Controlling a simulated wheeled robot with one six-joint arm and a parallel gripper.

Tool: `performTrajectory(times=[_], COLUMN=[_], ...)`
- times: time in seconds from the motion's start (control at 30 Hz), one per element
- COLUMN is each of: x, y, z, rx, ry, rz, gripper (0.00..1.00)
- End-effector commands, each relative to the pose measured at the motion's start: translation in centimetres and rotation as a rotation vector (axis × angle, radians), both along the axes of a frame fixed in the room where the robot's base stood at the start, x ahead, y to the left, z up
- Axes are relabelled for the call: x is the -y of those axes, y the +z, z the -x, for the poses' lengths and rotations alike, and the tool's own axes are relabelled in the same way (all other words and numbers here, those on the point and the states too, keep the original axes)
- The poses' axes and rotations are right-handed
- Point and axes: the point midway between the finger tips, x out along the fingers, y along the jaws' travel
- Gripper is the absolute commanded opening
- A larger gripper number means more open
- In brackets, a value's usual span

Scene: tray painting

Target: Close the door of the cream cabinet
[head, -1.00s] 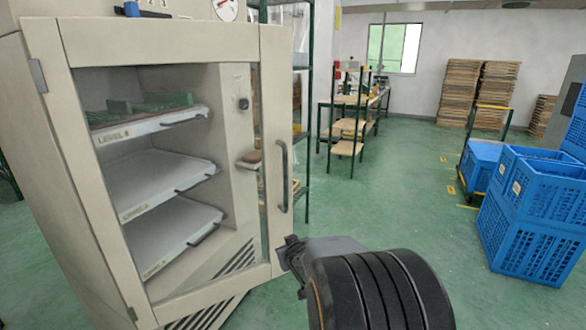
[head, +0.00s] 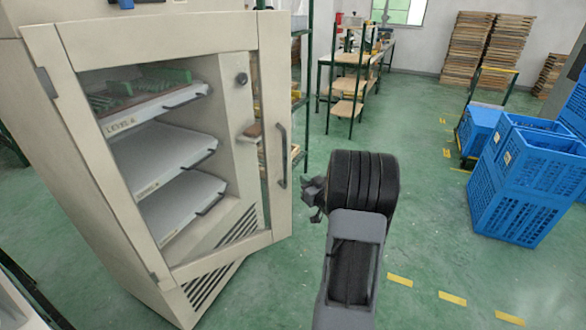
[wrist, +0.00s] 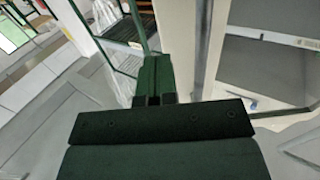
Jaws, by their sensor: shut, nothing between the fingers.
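The cream cabinet (head: 215,24) stands at the left of the head view. Its glazed, cream-framed door (head: 272,205) is ajar, with hinges on the left and the free edge standing out from the body. A dark vertical handle (head: 282,155) is on the right of the door. My gripper (head: 312,196) is shut and empty, just right of the door's free edge with a small gap in the picture. In the wrist view its dark fingers (wrist: 153,82) are together, beside a cream upright panel (wrist: 187,45); whether they touch it is unclear.
Trays on shelves (head: 165,165) show through the door glass. A green-framed rack (head: 305,75) stands behind the cabinet. Blue crates (head: 525,185) and pallet stacks (head: 485,50) are at the right. Green floor (head: 430,230) is clear between.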

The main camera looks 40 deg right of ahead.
Motion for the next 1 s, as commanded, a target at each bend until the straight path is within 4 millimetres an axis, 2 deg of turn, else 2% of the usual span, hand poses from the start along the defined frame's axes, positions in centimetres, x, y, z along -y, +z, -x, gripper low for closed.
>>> performTrajectory(times=[0.2,0.4,0.63,1.0], x=[0.2,0.4,0.6,0.6], y=[0.0,0.0,0.1,0.0], z=[-4.0,-6.6,-8.0,-8.1], rx=[-0.001,0.0,0.0,0.0], ry=[0.002,0.002,-0.001,-0.001], rz=[0.0,0.0,0.0,0.0], gripper=[0.0,0.0,0.0,0.0])
